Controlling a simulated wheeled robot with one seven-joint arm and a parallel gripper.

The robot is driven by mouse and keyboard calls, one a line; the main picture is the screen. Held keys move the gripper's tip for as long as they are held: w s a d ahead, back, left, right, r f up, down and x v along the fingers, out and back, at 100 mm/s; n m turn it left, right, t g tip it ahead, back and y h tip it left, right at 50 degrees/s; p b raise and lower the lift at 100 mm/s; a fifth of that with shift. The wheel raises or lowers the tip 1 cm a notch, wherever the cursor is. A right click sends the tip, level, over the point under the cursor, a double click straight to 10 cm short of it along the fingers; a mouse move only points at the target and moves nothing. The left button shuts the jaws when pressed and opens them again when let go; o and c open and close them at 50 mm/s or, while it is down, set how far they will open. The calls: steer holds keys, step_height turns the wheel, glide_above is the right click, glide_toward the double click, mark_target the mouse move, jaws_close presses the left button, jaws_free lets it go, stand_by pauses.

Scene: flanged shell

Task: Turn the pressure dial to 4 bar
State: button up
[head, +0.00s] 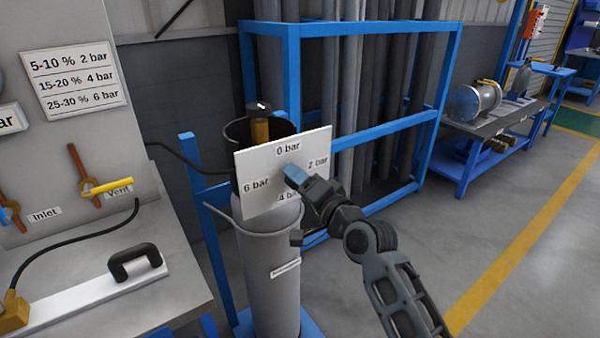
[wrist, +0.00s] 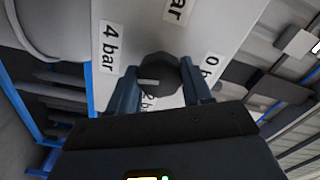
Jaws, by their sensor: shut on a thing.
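The pressure dial (wrist: 158,70) is a dark round knob with a short white mark on its lower left part in the wrist view. Its white plate (head: 262,152) reads 0 bar at top, 2 bar right, 4 bar bottom and 6 bar left in the head view. In the wrist view the 4 bar label (wrist: 108,45) is left of the knob, and the 2 bar label is partly hidden below it. The mark's exact heading is hard to tell. My gripper (head: 292,175) is shut on the knob, a finger on each side, and hides it in the head view.
The plate is on a grey cylinder (head: 268,245) with a brass valve (head: 260,130) on top. A blue rack (head: 290,90) of pipes stands behind. A bench (head: 110,295) with yellow Vent lever (head: 108,187) is at left. A sign (head: 75,72) pairs 15-20 % with 4 bar. Floor at right is clear.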

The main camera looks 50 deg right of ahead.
steer(key=shift+w+a+f+m+p, duration=0.1)
steer(key=shift+a+m+p, duration=0.1)
steer(key=shift+m+p, duration=0.7)
steer(key=shift+m, duration=0.3)
steer(key=o, duration=1)
steer(key=shift+o, duration=0.2)
steer(key=shift+d, duration=0.1)
steer(key=b+v, duration=0.1)
steer(key=v, duration=0.6)
steer(key=shift+s+b, duration=0.3)
steer(key=shift+s, duration=0.1)
